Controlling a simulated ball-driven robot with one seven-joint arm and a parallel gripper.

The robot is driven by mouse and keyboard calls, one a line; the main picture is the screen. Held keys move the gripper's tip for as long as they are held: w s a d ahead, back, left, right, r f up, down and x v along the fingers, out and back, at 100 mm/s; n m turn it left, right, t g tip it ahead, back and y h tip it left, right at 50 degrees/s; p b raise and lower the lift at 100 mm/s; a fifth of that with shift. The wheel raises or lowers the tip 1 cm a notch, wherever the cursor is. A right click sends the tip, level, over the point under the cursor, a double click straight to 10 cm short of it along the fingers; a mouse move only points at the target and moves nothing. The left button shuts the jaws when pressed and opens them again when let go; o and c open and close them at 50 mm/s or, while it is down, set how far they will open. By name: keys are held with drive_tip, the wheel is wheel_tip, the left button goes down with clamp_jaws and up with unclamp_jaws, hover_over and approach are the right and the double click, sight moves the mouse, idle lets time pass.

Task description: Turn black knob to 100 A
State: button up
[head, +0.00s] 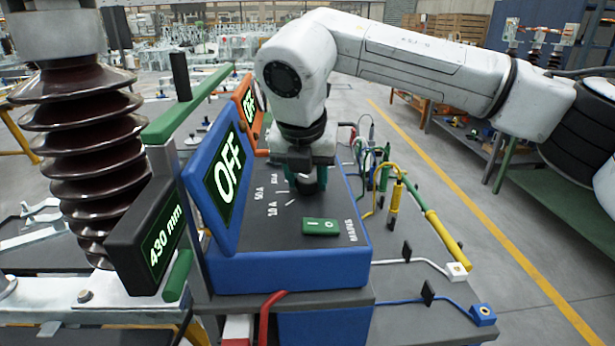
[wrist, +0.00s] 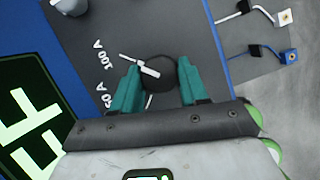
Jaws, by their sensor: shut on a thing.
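The black knob (wrist: 163,80) stands on the dark top panel of a blue instrument box (head: 290,272). In the wrist view its white pointer points up-left, about in line with a white tick beside the "100 A" label (wrist: 103,55). The "50 A" label (wrist: 108,98) lies lower, partly behind my gripper. My gripper (wrist: 158,84) has its teal fingers shut on the knob from both sides. In the head view my gripper (head: 306,176) covers most of the knob, and the "100 A" label is hard to read there. The blue-framed display (head: 229,168) reads OFF.
A green rocker switch (head: 321,226) sits on the panel near the knob. An orange display (head: 248,103) stands behind the blue one. A brown ribbed insulator (head: 85,150) and a black "430 mm" display (head: 150,240) stand at left. Cables and plugs lie to the right.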

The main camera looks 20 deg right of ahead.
drive_tip(key=o, duration=1.1)
drive_tip(key=shift+c, duration=0.2)
drive_tip(key=shift+r, duration=0.15)
drive_tip(key=v, duration=1)
drive_tip(key=shift+r, duration=0.3)
drive_tip(key=shift+s+a, duration=0.1)
drive_tip(key=shift+s, duration=0.05)
